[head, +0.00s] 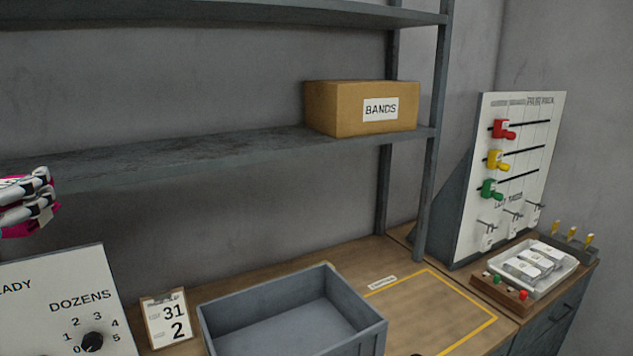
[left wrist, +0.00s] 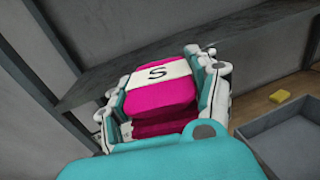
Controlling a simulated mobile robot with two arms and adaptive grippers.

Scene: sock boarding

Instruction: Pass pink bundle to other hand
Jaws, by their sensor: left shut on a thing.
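The pink bundle (left wrist: 160,98) is folded, with a white band marked "S" around it. In the left wrist view it sits between the fingers of my left gripper (left wrist: 165,85), which is shut on it. In the head view my left gripper (head: 30,200) is at the far left edge, raised in front of the shelf, with bits of the pink bundle (head: 20,229) showing around its fingers. Most of the bundle is hidden or out of frame there.
A grey open bin (head: 290,318) stands on the bench beside a yellow-outlined area (head: 425,305). A "BANDS" box (head: 340,108) sits on the shelf (head: 200,155).

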